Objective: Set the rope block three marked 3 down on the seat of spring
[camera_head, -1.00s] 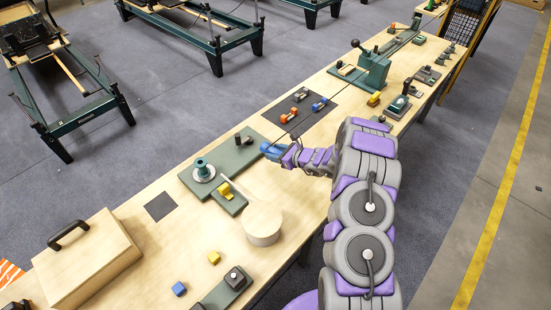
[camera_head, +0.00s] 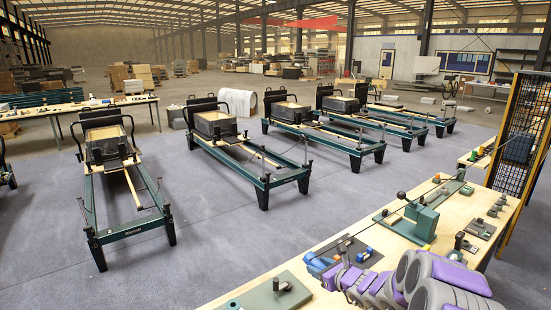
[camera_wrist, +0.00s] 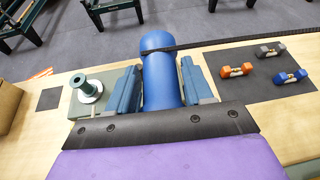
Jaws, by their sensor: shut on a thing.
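In the wrist view, a thick blue cylinder (camera_wrist: 161,70) with a black strap-like band stands between the two blue fingers of my gripper (camera_wrist: 160,90). My gripper is shut on it; no mark 3 shows on it. In the head view, my gripper (camera_head: 318,265) is a small blue shape above the bench, beside the dark mat. I cannot tell which part is the seat of the spring.
A dark mat (camera_wrist: 240,90) to the right holds an orange dumbbell-like piece (camera_wrist: 237,70), a grey one (camera_wrist: 269,51) and a blue one (camera_wrist: 290,77). A dark square (camera_wrist: 49,98) lies at left. A green lever device (camera_head: 416,220) stands farther along the bench. Reformers (camera_head: 240,150) stand behind.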

